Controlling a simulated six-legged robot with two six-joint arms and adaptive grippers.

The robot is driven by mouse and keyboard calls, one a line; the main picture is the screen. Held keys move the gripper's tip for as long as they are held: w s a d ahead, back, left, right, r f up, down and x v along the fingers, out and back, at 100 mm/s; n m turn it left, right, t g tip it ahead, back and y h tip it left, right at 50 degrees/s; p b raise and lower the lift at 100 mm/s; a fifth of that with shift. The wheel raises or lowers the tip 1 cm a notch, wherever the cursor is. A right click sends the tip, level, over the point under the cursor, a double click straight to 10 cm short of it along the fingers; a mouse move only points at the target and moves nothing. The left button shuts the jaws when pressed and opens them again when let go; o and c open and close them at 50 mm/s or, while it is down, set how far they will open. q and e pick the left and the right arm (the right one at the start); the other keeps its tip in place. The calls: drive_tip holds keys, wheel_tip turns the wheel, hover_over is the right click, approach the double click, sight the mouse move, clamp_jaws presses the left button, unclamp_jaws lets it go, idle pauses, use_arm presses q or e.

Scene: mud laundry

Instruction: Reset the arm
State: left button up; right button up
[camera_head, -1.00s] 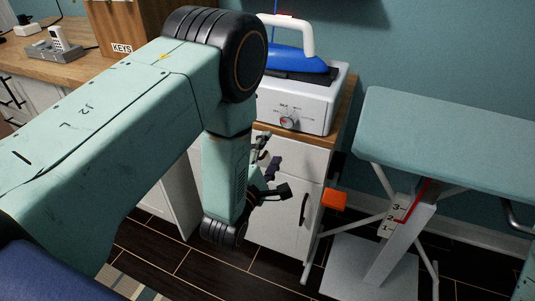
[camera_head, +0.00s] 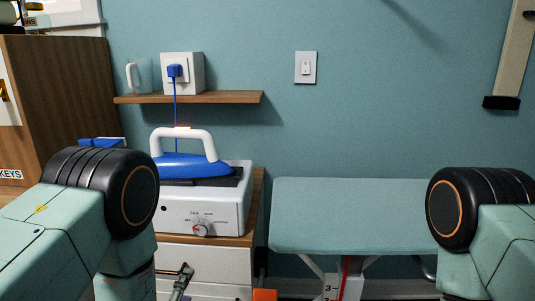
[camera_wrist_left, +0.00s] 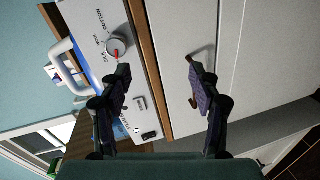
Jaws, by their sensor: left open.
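My left arm comes in from the left in the head view. Its gripper (camera_head: 180,282) shows only in part at the bottom edge, in front of the white cabinet. In the left wrist view the left gripper (camera_wrist_left: 160,78) is open, with its two dark fingers apart and nothing between them. Beyond the fingers are the iron station's dial (camera_wrist_left: 115,47) and the cabinet front (camera_wrist_left: 186,110). My right arm's dark joint and green link show at the right of the head view; its gripper is out of the picture.
A blue iron (camera_head: 190,165) rests on its white station (camera_head: 228,210) on the cabinet. An ironing board (camera_head: 345,215) stands to the right. A wall shelf (camera_head: 215,98) holds a clear mug (camera_head: 142,75) near the plugged socket (camera_head: 190,72). A wooden KEYS box (camera_head: 60,95) is at left.

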use_arm(q)
drive_tip(key=s+a+f+m+g, duration=0.1)
drive_tip(key=s+f+m+g, duration=0.55)
drive_tip(key=s, duration=0.45)
drive_tip(key=s+a+f+m+g, duration=0.2)
drive_tip(key=s+f+m+g, duration=0.3)
drive_tip(key=s+f+m, duration=0.4)
drive_tip(key=s+r+g, duration=0.1)
drive_tip(key=s+g, duration=0.3)
drive_tip(key=s, duration=1)
drive_tip(key=shift+y, duration=0.3)
drive_tip(key=shift+s+a, duration=0.1)
drive_tip(key=shift+a, duration=0.05)
